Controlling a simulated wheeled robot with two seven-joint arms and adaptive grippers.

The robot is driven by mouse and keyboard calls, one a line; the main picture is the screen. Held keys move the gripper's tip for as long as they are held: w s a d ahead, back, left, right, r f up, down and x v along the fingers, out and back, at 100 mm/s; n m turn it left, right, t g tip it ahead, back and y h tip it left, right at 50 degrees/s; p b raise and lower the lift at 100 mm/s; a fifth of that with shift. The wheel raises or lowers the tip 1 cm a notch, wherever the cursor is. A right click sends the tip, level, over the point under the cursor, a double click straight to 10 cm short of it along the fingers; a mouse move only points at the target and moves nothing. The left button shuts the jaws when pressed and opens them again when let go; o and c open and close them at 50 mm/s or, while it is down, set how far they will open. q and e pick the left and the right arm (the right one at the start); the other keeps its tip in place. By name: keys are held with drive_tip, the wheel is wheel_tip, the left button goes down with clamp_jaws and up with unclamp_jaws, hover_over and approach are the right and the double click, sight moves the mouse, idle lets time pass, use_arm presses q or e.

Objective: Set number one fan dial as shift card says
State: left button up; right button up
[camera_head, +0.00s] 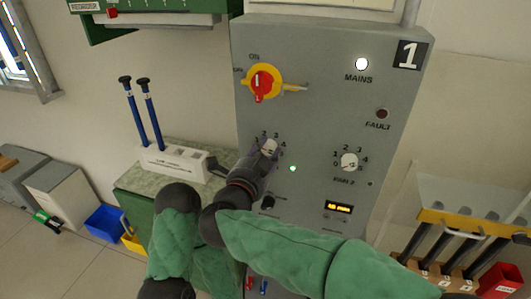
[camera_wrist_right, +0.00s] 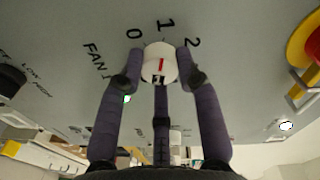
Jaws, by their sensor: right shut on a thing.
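The number one fan dial (camera_head: 269,147) is a white round knob on the grey panel (camera_head: 320,60) marked 1. Its scale is partly hidden by my right gripper (camera_head: 265,153). In the right wrist view the dial (camera_wrist_right: 160,63) sits between the fingers of my right gripper (camera_wrist_right: 160,72), which is shut on it from both sides. The numbers 0, 1 and 2 and the label FAN 1 show around it. The red mark on the knob lies roughly in line with the 1. My left gripper is not in view. I cannot make out a shift card.
The FAN 2 dial (camera_head: 349,161) is to the right on the panel. A red-and-yellow switch (camera_head: 262,84) is above, with the lit MAINS lamp (camera_head: 362,64) and dark FAULT lamp (camera_head: 382,113) to its right. A white block (camera_head: 170,163) with two blue-handled rods stands left.

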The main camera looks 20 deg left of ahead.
drive_tip(key=o, duration=1.2)
drive_tip(key=shift+c, duration=0.2)
drive_tip(key=s, duration=1.2)
drive_tip(key=shift+a+r, duration=0.2)
drive_tip(key=shift+a, duration=0.25)
